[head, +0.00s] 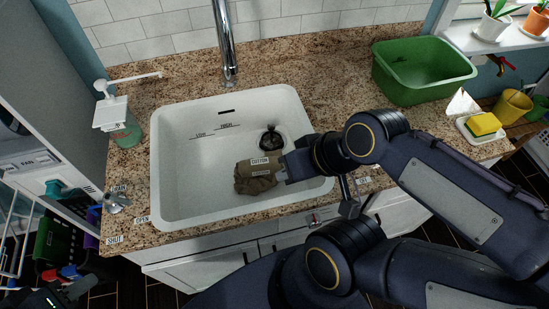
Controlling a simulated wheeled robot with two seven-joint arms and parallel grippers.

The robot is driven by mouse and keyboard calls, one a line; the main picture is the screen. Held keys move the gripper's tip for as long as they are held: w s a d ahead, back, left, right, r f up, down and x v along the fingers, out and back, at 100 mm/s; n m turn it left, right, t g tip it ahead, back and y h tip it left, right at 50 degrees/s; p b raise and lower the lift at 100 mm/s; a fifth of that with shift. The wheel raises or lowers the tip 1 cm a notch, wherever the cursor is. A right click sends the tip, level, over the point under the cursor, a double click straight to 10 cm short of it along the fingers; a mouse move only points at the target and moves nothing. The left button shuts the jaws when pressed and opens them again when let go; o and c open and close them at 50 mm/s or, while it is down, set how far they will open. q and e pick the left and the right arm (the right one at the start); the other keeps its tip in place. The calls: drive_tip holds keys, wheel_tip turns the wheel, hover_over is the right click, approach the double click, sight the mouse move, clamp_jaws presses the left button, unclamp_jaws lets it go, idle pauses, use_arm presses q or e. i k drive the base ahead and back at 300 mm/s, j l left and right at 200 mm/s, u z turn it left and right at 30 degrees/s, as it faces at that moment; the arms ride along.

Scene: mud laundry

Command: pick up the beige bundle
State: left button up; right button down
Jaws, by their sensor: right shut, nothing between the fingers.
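The beige bundle (250,186) is a crumpled brownish cloth with a COTTON label, lying in the right part of the white sink (180,205). My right gripper (284,168) is at the bundle's right side, over the sink. It is shut with nothing between its fingers; whether it touches the cloth I cannot tell. My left gripper (66,293) appears only partly, dark, at the bottom left corner, far from the bundle; its jaws are unclear.
A dark drain piece (271,140) lies behind the bundle. The tap (226,50) stands at the back. A soap dispenser (118,122) is at left. A green basin (420,75) and a yellow sponge (483,124) are at right. The sink's left half is clear.

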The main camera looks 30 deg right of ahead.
sight(252, 176)
drive_tip(key=z, duration=1)
